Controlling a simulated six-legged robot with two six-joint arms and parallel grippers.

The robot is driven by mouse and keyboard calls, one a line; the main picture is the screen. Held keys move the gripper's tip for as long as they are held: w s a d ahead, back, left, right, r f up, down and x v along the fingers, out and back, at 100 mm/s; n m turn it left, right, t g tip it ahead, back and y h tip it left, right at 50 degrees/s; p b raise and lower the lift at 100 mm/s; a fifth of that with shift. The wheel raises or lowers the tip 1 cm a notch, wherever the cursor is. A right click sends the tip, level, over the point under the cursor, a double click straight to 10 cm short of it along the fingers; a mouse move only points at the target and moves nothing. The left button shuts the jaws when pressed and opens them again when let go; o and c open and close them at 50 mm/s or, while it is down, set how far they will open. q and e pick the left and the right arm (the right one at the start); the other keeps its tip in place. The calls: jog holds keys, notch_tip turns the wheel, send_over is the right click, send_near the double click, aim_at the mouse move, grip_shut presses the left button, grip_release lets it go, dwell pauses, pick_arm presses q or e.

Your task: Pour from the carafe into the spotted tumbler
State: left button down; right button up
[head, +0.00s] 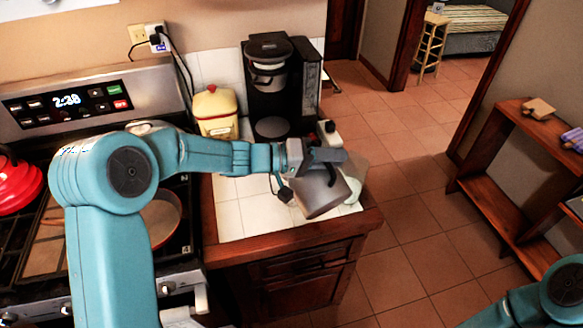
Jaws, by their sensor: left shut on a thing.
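The carafe (319,197) is grey and tilted, its lower end toward the right. My left gripper (322,160) is shut on it and holds it over the right end of the tiled counter. A pale, whitish-green vessel (353,194), which appears to be the spotted tumbler, shows just right of the carafe and is partly hidden behind it. Its spots are too small to make out. I cannot tell whether the carafe touches it, and no stream of liquid is visible. My right arm shows at the lower right corner, but its gripper is out of view.
The stove (95,95) is at left, with a red kettle (18,185) and a pan (162,218). The front white tiles (250,215) are clear.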

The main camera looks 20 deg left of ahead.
pick_arm(q)
jog(key=shift+w+r, duration=0.1)
jog(key=shift+w, duration=0.2)
jog(key=shift+s+a+r, duration=0.1)
jog(key=shift+r, duration=0.05)
dwell(0.3)
jog(key=shift+a+r+h, duration=0.15)
jog(key=shift+h, duration=0.15)
jog(key=shift+w+n, duration=0.25)
jog(key=shift+n, duration=0.05)
jog(key=shift+w+a, duration=0.1)
jog(key=shift+a+r, duration=0.15)
jog(key=shift+w, duration=0.1)
